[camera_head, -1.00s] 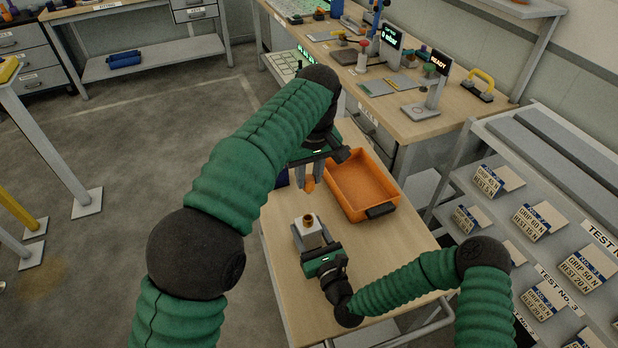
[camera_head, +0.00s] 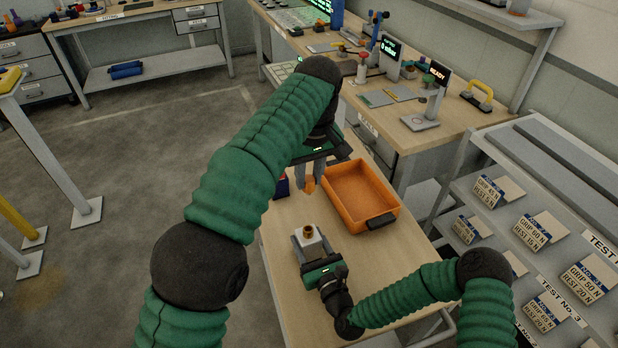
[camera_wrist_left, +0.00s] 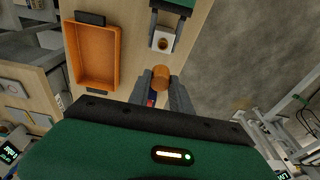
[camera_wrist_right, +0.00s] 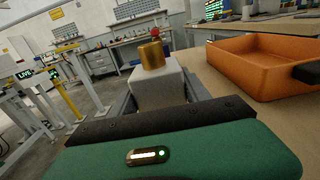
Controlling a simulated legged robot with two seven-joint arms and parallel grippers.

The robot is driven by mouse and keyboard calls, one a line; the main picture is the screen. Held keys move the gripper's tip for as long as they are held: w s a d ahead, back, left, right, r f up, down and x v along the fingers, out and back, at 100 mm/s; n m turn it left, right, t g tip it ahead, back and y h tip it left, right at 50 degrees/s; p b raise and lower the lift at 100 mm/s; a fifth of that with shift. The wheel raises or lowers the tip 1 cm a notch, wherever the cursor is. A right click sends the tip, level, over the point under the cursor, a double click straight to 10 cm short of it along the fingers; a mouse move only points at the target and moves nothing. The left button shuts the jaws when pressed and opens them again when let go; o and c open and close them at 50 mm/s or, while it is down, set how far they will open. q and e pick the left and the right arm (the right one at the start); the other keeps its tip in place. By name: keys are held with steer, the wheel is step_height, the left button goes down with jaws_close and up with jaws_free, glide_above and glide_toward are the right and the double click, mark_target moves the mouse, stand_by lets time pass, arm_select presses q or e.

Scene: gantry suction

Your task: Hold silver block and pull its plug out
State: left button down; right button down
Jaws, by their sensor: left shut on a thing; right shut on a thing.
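The silver block (camera_head: 306,243) stands upright on the small wooden table, with a brass collar (camera_head: 308,231) on its top. My right gripper (camera_head: 309,250) is shut on the block's sides; the right wrist view also shows the block (camera_wrist_right: 157,84) between the fingers. My left gripper (camera_head: 309,179) is shut on an orange cylindrical plug (camera_head: 310,186), held clear of the block and beyond it. The left wrist view shows the plug (camera_wrist_left: 160,76) at the fingertips and the collar's dark opening (camera_wrist_left: 163,43) apart from it.
An orange tray (camera_head: 361,197) with a dark handle lies on the table, right of the plug. A small blue and red item (camera_head: 283,186) is at the table's left edge beside my left gripper. A workbench (camera_head: 410,130) with instruments stands behind. The near tabletop is partly clear.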

mark_target(308, 176)
arm_select(q)
steer(key=shift+r, duration=2.05)
arm_select(e)
steer(key=shift+c, duration=2.2)
jaws_free()
steer(key=shift+d, duration=0.1)
